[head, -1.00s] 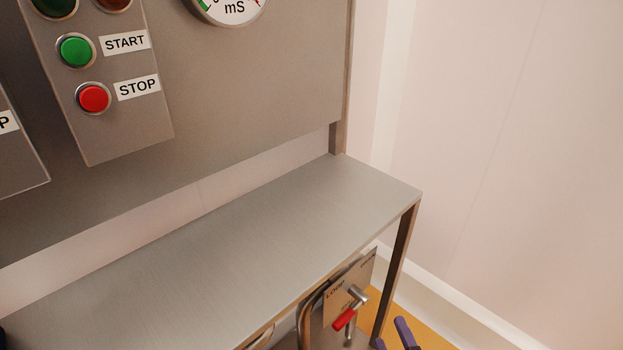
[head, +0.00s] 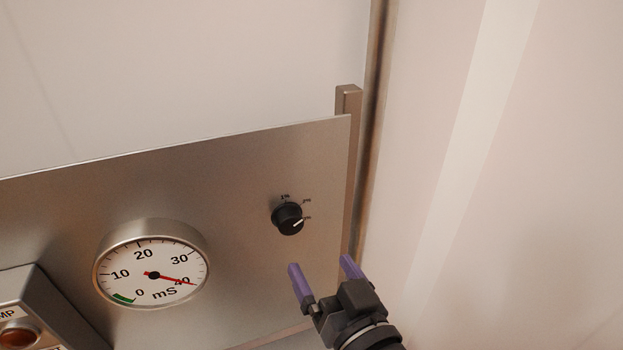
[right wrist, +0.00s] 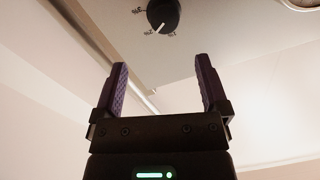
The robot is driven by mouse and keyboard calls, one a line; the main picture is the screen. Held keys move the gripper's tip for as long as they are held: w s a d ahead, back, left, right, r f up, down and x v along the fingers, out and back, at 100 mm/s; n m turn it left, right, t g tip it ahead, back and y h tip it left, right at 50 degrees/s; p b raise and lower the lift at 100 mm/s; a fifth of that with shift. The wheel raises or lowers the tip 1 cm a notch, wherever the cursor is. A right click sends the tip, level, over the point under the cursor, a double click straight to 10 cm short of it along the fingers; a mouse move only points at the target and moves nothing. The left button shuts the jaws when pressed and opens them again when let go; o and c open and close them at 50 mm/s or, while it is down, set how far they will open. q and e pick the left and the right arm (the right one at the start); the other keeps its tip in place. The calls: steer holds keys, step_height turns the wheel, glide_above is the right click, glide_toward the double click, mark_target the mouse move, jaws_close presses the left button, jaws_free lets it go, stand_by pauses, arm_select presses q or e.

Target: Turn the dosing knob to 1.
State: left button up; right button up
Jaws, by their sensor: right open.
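The dosing knob (head: 287,219) is a black round knob with a white pointer line on the steel panel. In the head view its pointer is toward the lower right mark of several small marks whose text is too small to read surely. The knob also shows in the right wrist view (right wrist: 163,15), at the top, beyond the fingertips. My right gripper (head: 322,267) has purple fingers, spread open and empty, below and right of the knob, apart from it. In the right wrist view the open fingers (right wrist: 161,68) point toward the panel. My left gripper is out of view.
A round mS gauge (head: 152,264) with a red needle near 40 is mounted left of the knob. A control box (head: 40,300) juts out at the lower left. A metal post (head: 366,150) and wall stand right of the panel (head: 230,170).

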mark_target(293, 226)
steer(key=x, duration=0.6)
steer(key=p+x, duration=0.1)
steer(key=x, duration=0.2)
steer(key=shift+w+a, duration=0.15)
steer(key=shift+a, duration=0.3)
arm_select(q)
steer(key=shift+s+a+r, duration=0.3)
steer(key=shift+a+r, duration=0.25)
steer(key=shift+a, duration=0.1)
arm_select(e)
steer(key=shift+c, duration=1.3)
jaws_close()
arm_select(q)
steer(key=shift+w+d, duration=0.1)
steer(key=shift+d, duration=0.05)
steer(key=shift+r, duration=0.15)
